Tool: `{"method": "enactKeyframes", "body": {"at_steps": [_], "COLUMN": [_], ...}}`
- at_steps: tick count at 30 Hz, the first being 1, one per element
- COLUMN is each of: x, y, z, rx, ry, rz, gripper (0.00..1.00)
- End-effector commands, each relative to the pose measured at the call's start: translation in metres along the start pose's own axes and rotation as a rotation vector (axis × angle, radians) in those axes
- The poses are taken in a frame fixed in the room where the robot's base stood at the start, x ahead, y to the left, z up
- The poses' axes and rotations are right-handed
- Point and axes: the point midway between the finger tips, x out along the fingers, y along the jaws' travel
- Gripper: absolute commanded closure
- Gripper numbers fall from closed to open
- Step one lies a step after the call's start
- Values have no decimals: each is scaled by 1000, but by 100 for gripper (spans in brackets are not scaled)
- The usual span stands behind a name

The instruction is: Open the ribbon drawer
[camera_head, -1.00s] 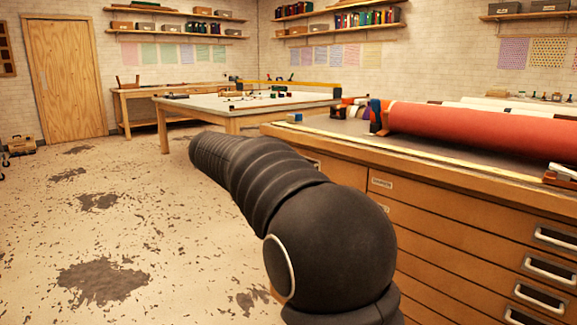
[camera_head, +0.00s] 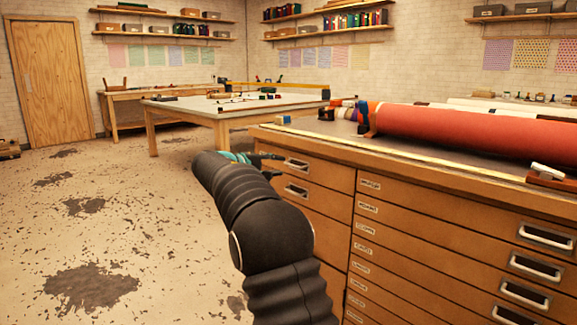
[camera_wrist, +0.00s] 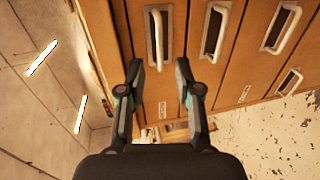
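A wooden drawer cabinet (camera_head: 330,205) stands at the right in the head view. Its drawer labels are too small to read, so I cannot tell which is the ribbon drawer. In the wrist view the drawers appear turned sideways. A pale bar handle (camera_wrist: 157,35) on one drawer front (camera_wrist: 140,25) lies just beyond my gripper (camera_wrist: 160,72), in line with the gap between its fingers. My gripper is open and empty. In the head view my gripper (camera_head: 262,164) is beside the cabinet's upper left handles (camera_head: 297,163), partly hidden by my arm.
A red roll (camera_head: 460,132) lies on the cabinet top. Other drawer handles (camera_wrist: 213,30) are close beside the gripper. A white-topped table (camera_head: 215,105) stands behind. The floor (camera_head: 110,230) at the left is clear.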

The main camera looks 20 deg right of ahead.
Motion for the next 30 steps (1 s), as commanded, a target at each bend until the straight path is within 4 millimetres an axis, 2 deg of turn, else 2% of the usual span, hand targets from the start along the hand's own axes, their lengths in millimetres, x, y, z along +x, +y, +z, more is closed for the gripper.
{"method": "enactKeyframes", "body": {"at_steps": [3, 9, 15, 23, 27, 30], "x": [22, 48, 59, 59, 59, 59], "y": [1, 1, 0, 0, 0, 0], "z": [1, 0, 0, 0, 0, 0], "rx": [1, 1, 0, 0, 0, 0], "ry": [-3, -1, -1, 0, 0, 0], "rz": [0, 0, 0, 0, 0, 0], "gripper": [66, 66, 66, 66, 99, 100]}}
